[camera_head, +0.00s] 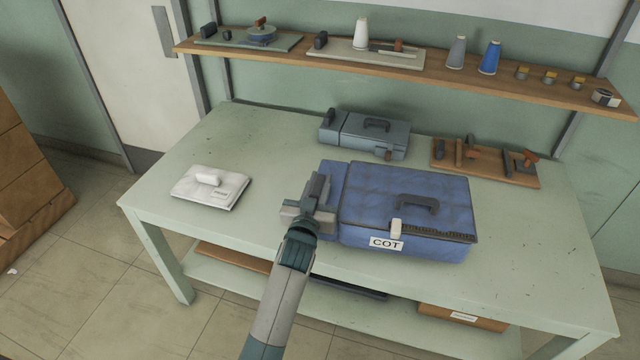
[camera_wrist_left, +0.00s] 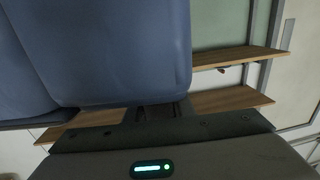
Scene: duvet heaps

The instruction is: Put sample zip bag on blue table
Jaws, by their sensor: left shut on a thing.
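A blue quilted zip bag (camera_head: 410,210) with a dark handle, a dark zip and a white label reading COT is at the front middle of a pale green table (camera_head: 170,235). I cannot tell whether it rests fully on the top. My left gripper (camera_head: 316,204) is at its left end, shut on it. In the left wrist view the blue bag (camera_wrist_left: 120,50) fills the upper left, against the gripper (camera_wrist_left: 160,112); the fingertips are mostly hidden. A flat white packet (camera_head: 212,190) lies at the table's left. No blue-topped table shows. My right gripper is out of view.
A grey-blue case (camera_head: 365,135) and a wooden tool tray (camera_head: 485,163) stand at the table's back. A wall shelf (camera_head: 420,80) with cones and small items runs above. Cardboard boxes (camera_head: 25,180) stand at the far left. The table's right front is clear.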

